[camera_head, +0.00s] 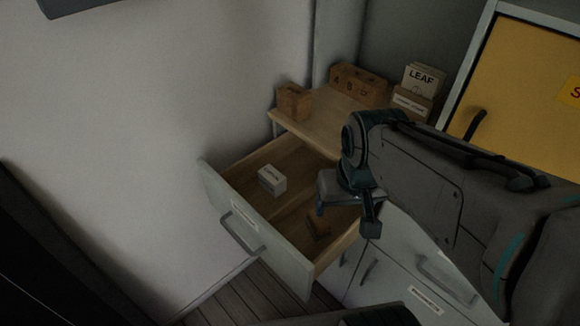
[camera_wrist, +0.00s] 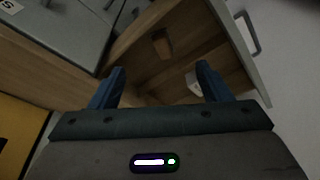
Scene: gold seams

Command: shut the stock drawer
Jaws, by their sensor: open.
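The stock drawer (camera_head: 213,199) stands pulled out from the cabinet, with a pale front and a bar handle (camera_head: 240,232). Inside it lie a small white box (camera_head: 272,180) and a small brown wooden block (camera_head: 317,227). My gripper (camera_head: 346,216) is over the drawer's right side, open and empty. In the wrist view my gripper's two blue fingers (camera_wrist: 160,86) are apart, with the drawer's wooden inside beyond them. The drawer handle (camera_wrist: 248,33) shows at the upper right there, apart from the fingers. The label on the drawer front is too small to read.
The wooden counter (camera_head: 318,123) above holds wooden blocks (camera_head: 293,102) and boxes, one marked LEAF (camera_head: 424,78). A yellow door (camera_head: 525,85) with a dark handle stands at the right. A closed, labelled drawer (camera_head: 430,275) is right of the open one. A pale wall is at left.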

